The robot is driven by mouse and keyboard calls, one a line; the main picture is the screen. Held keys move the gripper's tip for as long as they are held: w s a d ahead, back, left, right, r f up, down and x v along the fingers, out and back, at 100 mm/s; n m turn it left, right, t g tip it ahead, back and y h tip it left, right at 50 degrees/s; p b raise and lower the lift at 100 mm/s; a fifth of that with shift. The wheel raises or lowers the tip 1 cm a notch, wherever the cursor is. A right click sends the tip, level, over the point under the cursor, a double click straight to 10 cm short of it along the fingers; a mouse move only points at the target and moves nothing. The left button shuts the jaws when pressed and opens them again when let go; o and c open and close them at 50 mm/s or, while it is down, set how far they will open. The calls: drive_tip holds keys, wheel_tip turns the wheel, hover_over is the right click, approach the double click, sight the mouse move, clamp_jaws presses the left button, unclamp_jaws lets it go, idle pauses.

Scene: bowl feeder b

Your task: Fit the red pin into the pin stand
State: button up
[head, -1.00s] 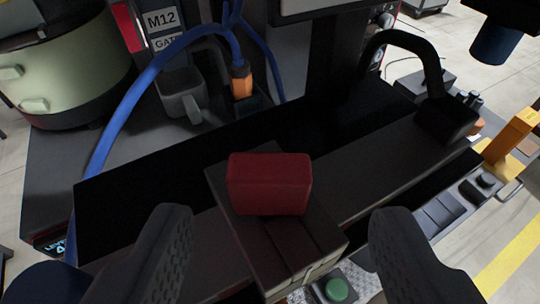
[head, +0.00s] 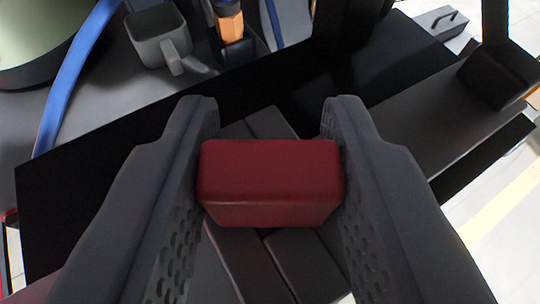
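The red pin (head: 270,180) shows as a red block with rounded edges, in the middle of the head view. It is over a dark grooved block (head: 262,262); whether it still touches that block is hidden. My gripper (head: 270,150) has one dark, perforated finger on each side of the red pin, and both fingers appear to press on its ends. I cannot tell from this view which thing is the pin stand.
A long black surface (head: 100,190) runs under the grooved block. A grey cup (head: 158,38) and an orange-topped item (head: 230,25) stand behind. A black fixture (head: 498,75) stands at right.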

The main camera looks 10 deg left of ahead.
sight(266, 169)
drive_tip(key=c, duration=0.4)
drive_tip(key=shift+o, duration=0.2)
drive_tip(key=shift+s+r, duration=0.1)
drive_tip(key=shift+r, duration=1.7)
drive_tip(key=shift+s+f+b, duration=0.1)
drive_tip(key=shift+s+b, duration=0.2)
drive_tip(key=shift+s, duration=0.1)
drive_tip(key=a+f+b+v, duration=0.1)
drive_tip(key=v, duration=1.4)
drive_tip(key=shift+s, duration=0.65)
drive_tip(key=shift+a, duration=0.1)
